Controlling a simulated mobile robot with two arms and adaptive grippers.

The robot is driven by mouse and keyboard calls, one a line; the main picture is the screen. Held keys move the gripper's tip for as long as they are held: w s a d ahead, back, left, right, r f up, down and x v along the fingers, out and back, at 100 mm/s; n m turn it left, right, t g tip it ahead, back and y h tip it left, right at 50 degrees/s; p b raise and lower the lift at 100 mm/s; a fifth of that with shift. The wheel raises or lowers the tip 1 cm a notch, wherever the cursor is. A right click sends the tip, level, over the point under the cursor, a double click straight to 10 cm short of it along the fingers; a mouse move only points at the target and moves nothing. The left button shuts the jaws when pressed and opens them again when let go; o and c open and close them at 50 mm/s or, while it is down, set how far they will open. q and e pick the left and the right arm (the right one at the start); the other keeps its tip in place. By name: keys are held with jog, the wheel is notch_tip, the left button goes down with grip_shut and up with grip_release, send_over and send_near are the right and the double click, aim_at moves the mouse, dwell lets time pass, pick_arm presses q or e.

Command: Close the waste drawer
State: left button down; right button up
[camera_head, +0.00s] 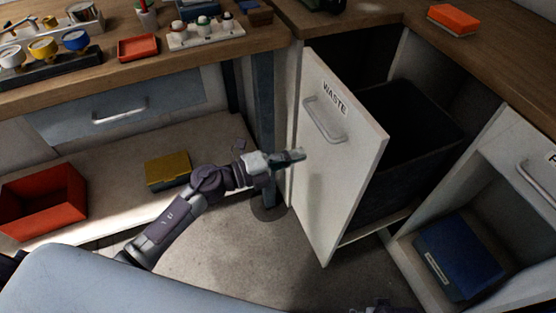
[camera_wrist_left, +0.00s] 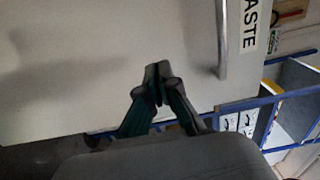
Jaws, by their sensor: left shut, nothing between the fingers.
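The waste drawer (camera_head: 335,165) stands pulled out from under the corner counter. Its white front panel carries a WASTE label and a metal handle (camera_head: 325,120). A dark bin (camera_head: 405,130) stands behind the panel. My left gripper (camera_head: 300,155) is shut and empty, close to the panel's face, below and left of the handle. In the left wrist view the fingertips (camera_wrist_left: 158,72) are together in front of the white panel (camera_wrist_left: 90,60), with the handle (camera_wrist_left: 222,40) to their right. Whether they touch the panel I cannot tell. My right gripper is not clearly in view.
A grey table leg (camera_head: 264,130) stands just left of the panel. A red bin (camera_head: 45,200) and a yellow box (camera_head: 167,169) sit on the lower shelf at left. An open compartment at right holds a blue box (camera_head: 460,257). Floor in front is clear.

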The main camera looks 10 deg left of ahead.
aim_at(329, 145)
pick_arm(q)
jog(key=x, duration=0.5)
jog(key=shift+w+d, duration=0.25)
jog(key=shift+d, duration=0.05)
jog(key=shift+w+d, duration=0.25)
jog(key=shift+d, duration=0.1)
pick_arm(e)
jog(key=shift+w+a+r, duration=0.1)
jog(key=shift+w+r, duration=0.1)
jog(key=shift+r, duration=0.45)
